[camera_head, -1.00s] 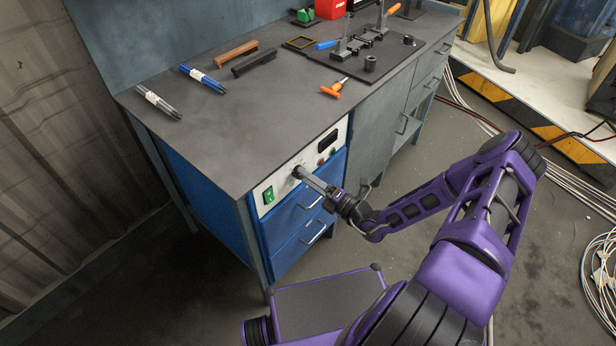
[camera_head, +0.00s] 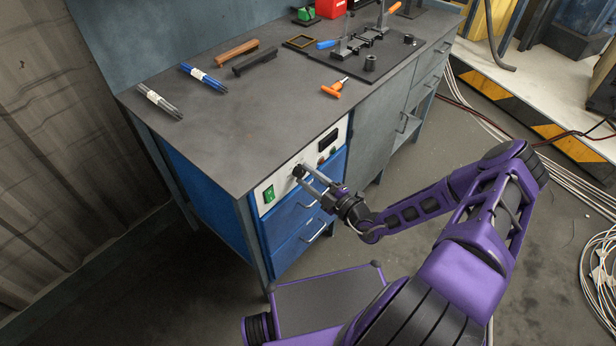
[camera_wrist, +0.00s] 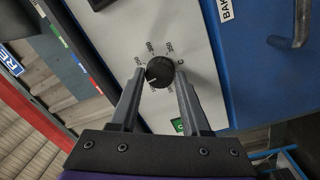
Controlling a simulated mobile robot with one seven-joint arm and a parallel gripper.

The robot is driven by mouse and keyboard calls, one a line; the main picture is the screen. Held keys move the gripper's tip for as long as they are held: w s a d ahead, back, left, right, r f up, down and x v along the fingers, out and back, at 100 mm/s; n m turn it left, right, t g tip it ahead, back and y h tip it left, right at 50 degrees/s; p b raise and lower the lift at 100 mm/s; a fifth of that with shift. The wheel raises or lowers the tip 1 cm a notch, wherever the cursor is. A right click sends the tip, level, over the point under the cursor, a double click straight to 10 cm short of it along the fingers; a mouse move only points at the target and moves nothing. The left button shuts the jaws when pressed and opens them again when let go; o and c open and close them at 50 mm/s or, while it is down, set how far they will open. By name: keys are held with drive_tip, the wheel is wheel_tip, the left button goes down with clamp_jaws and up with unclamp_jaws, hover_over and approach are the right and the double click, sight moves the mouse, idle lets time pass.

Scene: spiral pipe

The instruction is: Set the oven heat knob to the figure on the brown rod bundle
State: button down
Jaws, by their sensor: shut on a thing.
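The oven heat knob (camera_wrist: 160,72) is round and black, on a pale panel (camera_wrist: 122,47) with printed dial figures around it. In the head view the knob (camera_head: 298,171) sits on the front of the workbench. My gripper (camera_wrist: 162,76) is shut on the knob, one finger on each side; it also shows in the head view (camera_head: 302,174). A grey-brown rod bundle (camera_head: 159,102) with a white label lies at the bench's left end. Its figure is not legible.
A blue rod bundle (camera_head: 203,78) lies beside it on the bench top (camera_head: 225,125). A green switch (camera_head: 269,194) is left of the knob; blue drawers (camera_head: 300,215) are below.

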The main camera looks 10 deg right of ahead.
drive_tip(key=shift+m, duration=0.5)
drive_tip(key=shift+c, duration=1.8)
unclamp_jaws()
drive_tip(key=r+v, duration=0.1)
drive_tip(key=v, duration=1.6)
drive_tip(key=shift+s+f, duration=0.2)
drive_tip(key=shift+f, duration=0.25)
drive_tip(key=shift+d, duration=0.1)
